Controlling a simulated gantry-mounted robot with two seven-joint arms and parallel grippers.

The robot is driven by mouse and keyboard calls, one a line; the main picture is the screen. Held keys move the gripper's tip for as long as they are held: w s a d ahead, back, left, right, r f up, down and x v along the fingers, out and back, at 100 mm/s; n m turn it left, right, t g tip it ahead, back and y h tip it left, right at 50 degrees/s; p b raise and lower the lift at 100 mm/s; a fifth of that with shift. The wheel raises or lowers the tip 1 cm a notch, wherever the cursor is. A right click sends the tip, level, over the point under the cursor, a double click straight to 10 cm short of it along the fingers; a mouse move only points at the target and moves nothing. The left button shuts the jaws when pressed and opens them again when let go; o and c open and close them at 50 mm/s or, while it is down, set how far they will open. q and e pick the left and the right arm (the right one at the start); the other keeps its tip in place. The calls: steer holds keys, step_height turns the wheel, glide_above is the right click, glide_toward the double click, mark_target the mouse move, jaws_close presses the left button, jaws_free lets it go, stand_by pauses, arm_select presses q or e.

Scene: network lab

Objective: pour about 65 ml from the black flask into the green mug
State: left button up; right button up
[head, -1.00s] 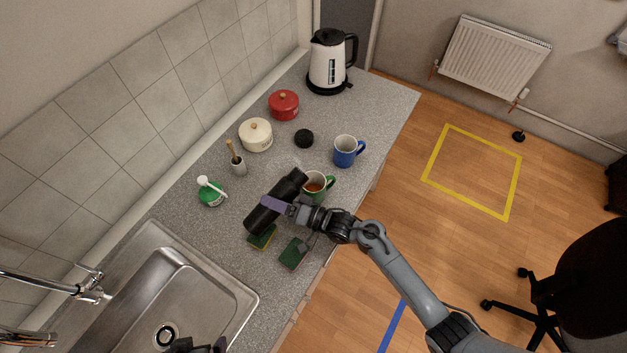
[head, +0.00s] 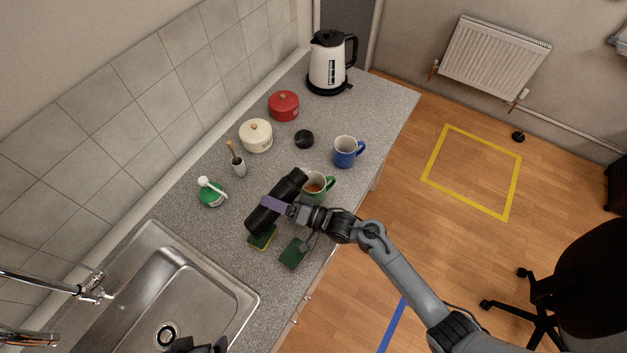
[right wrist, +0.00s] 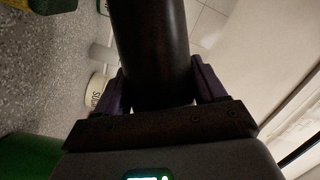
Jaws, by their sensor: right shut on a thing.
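The black flask (head: 284,188) lies tilted across my right gripper, its upper end close to the rim of the green mug (head: 319,196). I cannot tell whether a stream is falling. The mug stands upright on the counter with brown liquid visible inside. My right gripper (head: 276,205), with purple fingers, is shut around the flask's body. The right wrist view shows the dark flask (right wrist: 155,50) between both fingers. A dark piece at the head view's bottom edge may be my left gripper (head: 195,346); its fingers are not clear.
A blue mug (head: 345,152), black lid (head: 304,139), cream pot (head: 256,135) and red pot (head: 284,105) stand beyond. Sponges (head: 293,253) lie near the flask. The sink (head: 190,285) is at lower left, a green bottle (head: 211,193) by the wall, a kettle (head: 327,65) at the far end.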

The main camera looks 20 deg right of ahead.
mark_target(290, 197)
steer(key=r+n+p, duration=0.1)
steer(key=d+n+p, duration=0.1)
steer(key=p, duration=0.1)
steer(key=r+n+g+h+p, duration=0.1)
steer(key=shift+w+d+r+p, duration=0.25)
steer(key=shift+w+r+p, duration=0.05)
steer(key=shift+p, duration=0.05)
steer(key=shift+w+d+f+n+h, duration=0.1)
steer(key=shift+d+f+n+h, duration=0.1)
steer(key=shift+f+n, duration=0.15)
steer(key=shift+d+f+n+h, duration=0.1)
steer(key=shift+f+n+h, duration=0.1)
steer(key=shift+f+n, duration=0.1)
steer(key=n+p, duration=0.1)
steer(key=p, duration=0.1)
steer(key=r+n+h+p, duration=0.1)
steer(key=p, duration=0.1)
steer(key=shift+a+g+h, duration=0.3)
steer(key=shift+a, duration=0.05)
steer(key=shift+f+n+h+p, duration=0.1)
steer(key=shift+n+h+p, duration=0.35)
steer(key=shift+n, duration=0.3)
steer(key=shift+d+f+n+h+p, duration=0.15)
steer(key=shift+f+n+h+p, duration=0.2)
steer(key=shift+n+h, duration=0.3)
steer(key=shift+r, duration=0.1)
